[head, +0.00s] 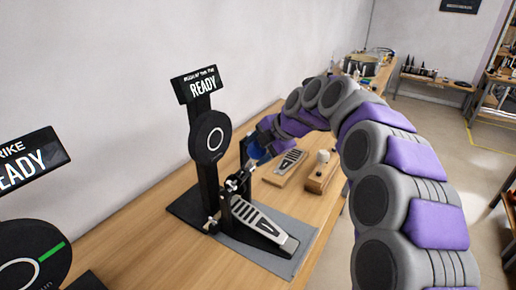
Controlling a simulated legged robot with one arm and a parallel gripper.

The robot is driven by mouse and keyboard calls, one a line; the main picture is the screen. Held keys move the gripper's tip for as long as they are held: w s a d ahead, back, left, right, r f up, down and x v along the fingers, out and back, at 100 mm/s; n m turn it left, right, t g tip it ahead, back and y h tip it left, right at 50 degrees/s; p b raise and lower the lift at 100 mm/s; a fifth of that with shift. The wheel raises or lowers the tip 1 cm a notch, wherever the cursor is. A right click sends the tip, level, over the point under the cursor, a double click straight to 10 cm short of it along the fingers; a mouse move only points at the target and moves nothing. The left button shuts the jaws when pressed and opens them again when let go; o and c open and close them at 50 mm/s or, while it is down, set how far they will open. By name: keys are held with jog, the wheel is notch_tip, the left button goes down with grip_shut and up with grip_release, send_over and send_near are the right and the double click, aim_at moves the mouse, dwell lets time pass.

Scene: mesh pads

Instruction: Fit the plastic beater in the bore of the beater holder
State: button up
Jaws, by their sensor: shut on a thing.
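My gripper (264,140) is small in the view, above the pedal's far side and right of the round black pad. It is shut on a blue thing (256,150), which I take to be the plastic beater; its shaft is hard to make out. The beater holder (236,183) is the dark metal part on the pedal's axle, just below and left of the gripper. Its bore is too small to see. Whether the beater touches the holder cannot be told from here.
The pedal (262,222) stands on a grey mat on the wooden bench. The black pad (211,137) with a READY sign rises behind it. A wooden block (322,177) holds a white-headed beater beside a spare footboard (291,163). Another READY sign (30,160) stands at left.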

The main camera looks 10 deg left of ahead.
jog(key=shift+d+f, duration=0.3)
jog(key=shift+d, duration=0.05)
jog(key=shift+f, duration=0.15)
jog(key=shift+x, duration=0.95)
jog(key=o, duration=0.8)
jog(key=shift+a, duration=0.4)
jog(key=o, duration=0.4)
jog(key=shift+d, duration=0.45)
jog(key=shift+c, duration=0.2)
